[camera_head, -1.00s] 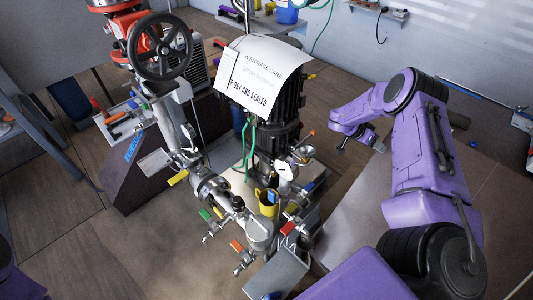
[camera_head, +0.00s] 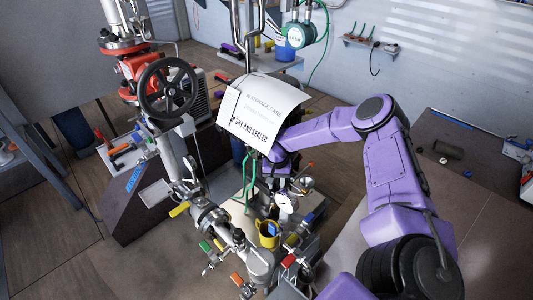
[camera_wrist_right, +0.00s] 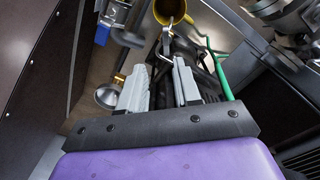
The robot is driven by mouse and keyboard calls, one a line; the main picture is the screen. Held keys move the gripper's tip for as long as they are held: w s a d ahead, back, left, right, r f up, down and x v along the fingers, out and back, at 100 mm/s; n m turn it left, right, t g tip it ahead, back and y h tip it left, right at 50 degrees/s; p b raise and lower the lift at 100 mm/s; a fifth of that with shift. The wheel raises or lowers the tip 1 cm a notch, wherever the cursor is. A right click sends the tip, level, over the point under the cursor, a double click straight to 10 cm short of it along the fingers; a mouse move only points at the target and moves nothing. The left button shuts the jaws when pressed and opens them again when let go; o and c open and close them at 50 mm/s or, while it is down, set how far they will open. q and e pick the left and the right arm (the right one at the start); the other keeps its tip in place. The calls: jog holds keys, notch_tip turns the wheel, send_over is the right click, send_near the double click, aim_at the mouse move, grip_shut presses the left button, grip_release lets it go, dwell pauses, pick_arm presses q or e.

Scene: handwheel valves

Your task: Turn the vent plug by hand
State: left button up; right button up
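My right gripper (camera_wrist_right: 162,88) reaches down among the pump fittings. Its two grey fingers are apart in the right wrist view, with a dark part and a small silver hooked piece (camera_wrist_right: 168,50) showing between and beyond them. I cannot tell whether the fingers touch anything. I cannot single out the vent plug for certain among the small fittings. My left gripper is out of view.
A yellow cup (camera_head: 268,236) stands just in front of the right gripper; it also shows in the wrist view (camera_wrist_right: 170,9). A green hose (camera_wrist_right: 229,78) runs beside the fingers. Several coloured-handled valves crowd the front. A black handwheel (camera_head: 167,88) stands at left.

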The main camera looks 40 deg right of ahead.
jog(key=shift+w+a, duration=0.2)
jog(key=shift+a, duration=0.15)
jog(key=shift+f+b, duration=0.3)
jog(key=shift+b, duration=0.05)
notch_tip(320, 180, down, 7)
jog(key=b, duration=0.5)
jog(key=shift+f, duration=0.1)
jog(key=shift+f, duration=0.1)
grip_shut()
jog(key=shift+n+b, duration=0.3)
jog(key=shift+b, duration=0.05)
